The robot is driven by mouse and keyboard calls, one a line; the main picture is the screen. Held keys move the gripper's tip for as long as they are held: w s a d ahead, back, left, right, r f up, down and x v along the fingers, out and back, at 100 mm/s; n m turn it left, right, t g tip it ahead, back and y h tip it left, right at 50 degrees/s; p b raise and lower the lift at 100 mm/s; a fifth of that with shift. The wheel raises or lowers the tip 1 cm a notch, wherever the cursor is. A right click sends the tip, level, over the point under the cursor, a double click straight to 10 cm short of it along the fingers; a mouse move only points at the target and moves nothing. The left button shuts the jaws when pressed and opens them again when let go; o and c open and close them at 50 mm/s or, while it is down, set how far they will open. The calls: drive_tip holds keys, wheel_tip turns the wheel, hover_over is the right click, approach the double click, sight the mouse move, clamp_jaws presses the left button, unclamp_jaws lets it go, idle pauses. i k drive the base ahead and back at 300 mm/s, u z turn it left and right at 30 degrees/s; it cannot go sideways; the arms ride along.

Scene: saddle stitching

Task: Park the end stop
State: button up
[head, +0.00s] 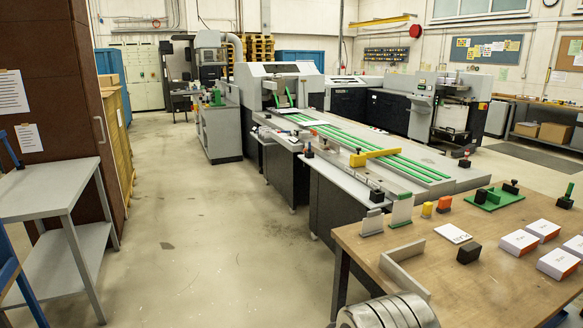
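A yellow bar (381,156) with a dark knob on its left end lies across the green-striped conveyor bed (412,173) near its front end; it looks like the end stop, but nothing labels it. A small orange-and-dark knobbed piece (308,150) sits on the bed's left ledge, and another dark block (376,195) sits nearer on that ledge. My gripper is not in view. A grey metal cylinder at the bottom edge is probably part of my arm; no fingers show.
A wooden bench (460,285) at front right bears white boxes (519,242), a green plate (497,198), a dark block (468,252) and a grey angle piece (403,270). A grey side table (45,190) stands left. The floor (200,230) between is clear.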

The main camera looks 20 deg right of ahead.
sight(357, 159)
drive_tip(key=i, duration=4)
drive_tip(key=z, duration=0.5)
